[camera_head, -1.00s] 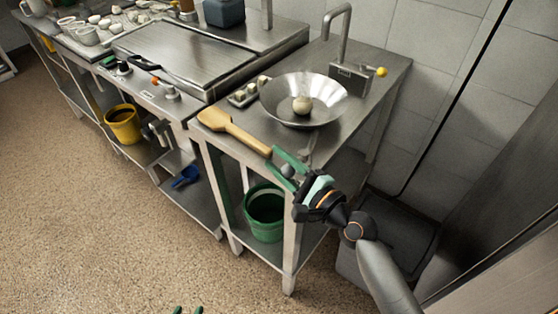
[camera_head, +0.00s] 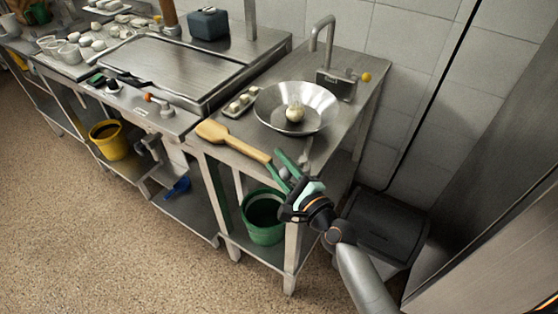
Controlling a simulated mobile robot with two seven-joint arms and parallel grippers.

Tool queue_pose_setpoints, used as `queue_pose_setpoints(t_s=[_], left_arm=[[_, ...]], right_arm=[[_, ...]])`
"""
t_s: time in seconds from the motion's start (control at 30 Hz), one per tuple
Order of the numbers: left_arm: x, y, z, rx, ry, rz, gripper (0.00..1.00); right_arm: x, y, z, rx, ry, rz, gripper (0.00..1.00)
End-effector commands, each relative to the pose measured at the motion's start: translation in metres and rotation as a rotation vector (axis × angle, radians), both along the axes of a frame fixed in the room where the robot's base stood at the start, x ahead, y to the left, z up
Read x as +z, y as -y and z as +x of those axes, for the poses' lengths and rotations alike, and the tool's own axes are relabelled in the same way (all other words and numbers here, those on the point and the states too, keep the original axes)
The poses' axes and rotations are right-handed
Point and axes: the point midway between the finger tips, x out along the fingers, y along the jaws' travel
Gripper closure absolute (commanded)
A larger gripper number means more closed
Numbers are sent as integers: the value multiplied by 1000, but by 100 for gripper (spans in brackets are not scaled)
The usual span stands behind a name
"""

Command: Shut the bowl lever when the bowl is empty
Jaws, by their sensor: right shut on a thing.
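The shallow metal bowl (camera_head: 268,112) stands on the steel table, upright, with one pale round ball (camera_head: 294,114) inside it. My right gripper (camera_head: 284,172) is at the table's front edge, below the bowl in the picture. Its green fingers are around a small dark grey knob (camera_head: 284,174), which looks like the end of the bowl lever; most of the lever is hidden. A thin grey metal piece (camera_head: 306,150) shows between the bowl and the gripper. My left gripper is not in view.
A wooden paddle (camera_head: 232,140) lies beside the right gripper, its handle close to the fingers. A small tray of pale pieces (camera_head: 239,103) and a tap (camera_head: 324,40) flank the bowl. A green bucket (camera_head: 264,218) stands below. The floor at left is clear.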

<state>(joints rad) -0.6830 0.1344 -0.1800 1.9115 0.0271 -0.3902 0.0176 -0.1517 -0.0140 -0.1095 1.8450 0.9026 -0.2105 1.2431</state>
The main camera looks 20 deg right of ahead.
Motion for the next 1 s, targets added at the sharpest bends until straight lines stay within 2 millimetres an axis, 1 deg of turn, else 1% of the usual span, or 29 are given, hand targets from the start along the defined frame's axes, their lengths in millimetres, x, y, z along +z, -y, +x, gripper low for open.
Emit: queue_pose_setpoints(t_s=[0.27, 0.3, 0.53, 0.83, 0.93, 1.0], left_arm=[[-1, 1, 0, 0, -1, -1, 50], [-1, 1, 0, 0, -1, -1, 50], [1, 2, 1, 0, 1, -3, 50], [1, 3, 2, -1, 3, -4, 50], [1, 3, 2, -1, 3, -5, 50], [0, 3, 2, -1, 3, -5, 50]], right_arm=[[0, 1, 0, -4, 2, 6, 100], [0, 1, 0, -4, 2, 5, 60], [0, 1, 0, -4, 2, 3, 34], [0, 1, -2, -3, 1, 1, 34], [-2, 3, -9, -3, -1, 0, 34], [-2, 6, -18, -3, -2, -1, 34]])
